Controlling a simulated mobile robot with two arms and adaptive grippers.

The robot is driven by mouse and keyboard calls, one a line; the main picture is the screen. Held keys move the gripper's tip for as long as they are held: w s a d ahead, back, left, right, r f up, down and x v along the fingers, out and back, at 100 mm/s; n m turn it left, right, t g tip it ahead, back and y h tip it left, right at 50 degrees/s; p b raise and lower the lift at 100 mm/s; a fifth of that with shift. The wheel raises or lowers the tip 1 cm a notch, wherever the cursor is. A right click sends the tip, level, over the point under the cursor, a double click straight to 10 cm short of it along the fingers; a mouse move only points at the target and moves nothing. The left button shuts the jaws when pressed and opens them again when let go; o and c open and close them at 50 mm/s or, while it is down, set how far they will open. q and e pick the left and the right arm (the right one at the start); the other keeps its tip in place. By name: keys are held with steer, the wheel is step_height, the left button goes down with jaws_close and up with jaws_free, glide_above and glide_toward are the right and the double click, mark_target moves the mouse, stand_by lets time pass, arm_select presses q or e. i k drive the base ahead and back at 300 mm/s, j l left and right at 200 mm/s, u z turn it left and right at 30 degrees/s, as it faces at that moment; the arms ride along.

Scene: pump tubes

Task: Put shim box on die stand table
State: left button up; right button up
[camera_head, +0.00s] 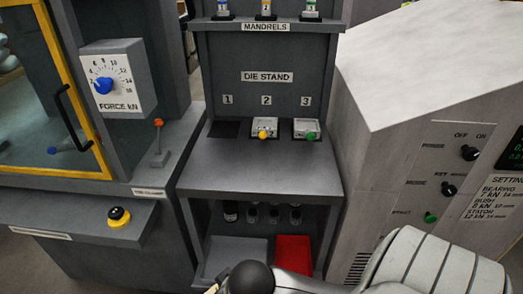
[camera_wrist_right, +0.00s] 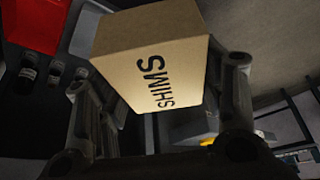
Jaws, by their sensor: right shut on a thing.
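The shim box (camera_wrist_right: 150,60) is a tan cardboard box marked SHIMS, seen in the right wrist view. My right gripper (camera_wrist_right: 157,76) is shut on it, with one finger at each side. The die stand table (camera_head: 258,175) is a grey top at the middle of the head view, below a panel marked DIE STAND. Its front part is bare. My right arm shows at the bottom of the head view; my left gripper is not in view.
At the table's back are a dark square under 1, a yellow-knobbed block (camera_head: 264,133) and a green-knobbed block (camera_head: 307,134). A red bin (camera_head: 293,254) and dark bottles stand below. A press is at left, a sloped control cabinet (camera_head: 440,120) at right.

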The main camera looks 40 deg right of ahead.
mark_target(260, 172)
steer(key=i+j+z, duration=0.1)
steer(key=j+z, duration=0.35)
steer(key=j, duration=0.4)
steer(key=j+z, duration=0.45)
steer(key=j, duration=0.35)
steer(key=i+j+z, duration=0.25)
steer(key=i+z, duration=0.2)
steer(key=i+j+z, duration=0.75)
steer(key=j+z, duration=0.15)
steer(key=i+j, duration=0.15)
steer(key=i+z, duration=0.05)
